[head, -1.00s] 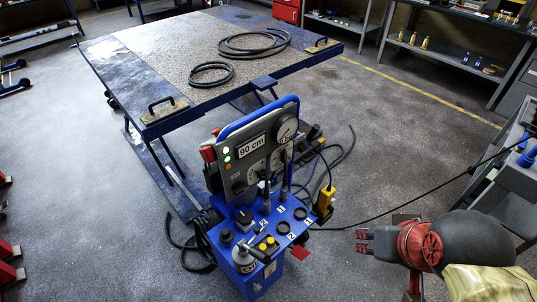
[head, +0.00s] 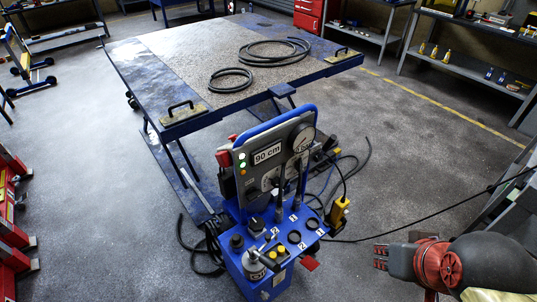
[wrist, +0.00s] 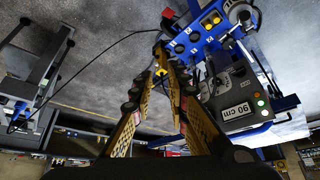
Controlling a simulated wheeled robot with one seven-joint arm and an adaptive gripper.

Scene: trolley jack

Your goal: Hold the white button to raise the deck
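The blue hydraulic control unit (head: 262,262) stands on the floor in front of the lift table, with gauges, levers and a "90 cm" label on its upright panel. It also shows inverted in the wrist view (wrist: 238,62). Small lit spots (head: 242,163) sit at the panel's left edge. A yellow hand control (head: 338,213) hangs on the unit's right side; I cannot make out a white button on it. The table's deck (head: 215,75) is raised on its legs.
A black cable (head: 415,222) runs from the unit to the right. Hoses (head: 275,48) lie on the deck, and more hoses lie on the floor by the unit. Shelving (head: 465,65) stands at back right, red equipment (head: 12,225) at left.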

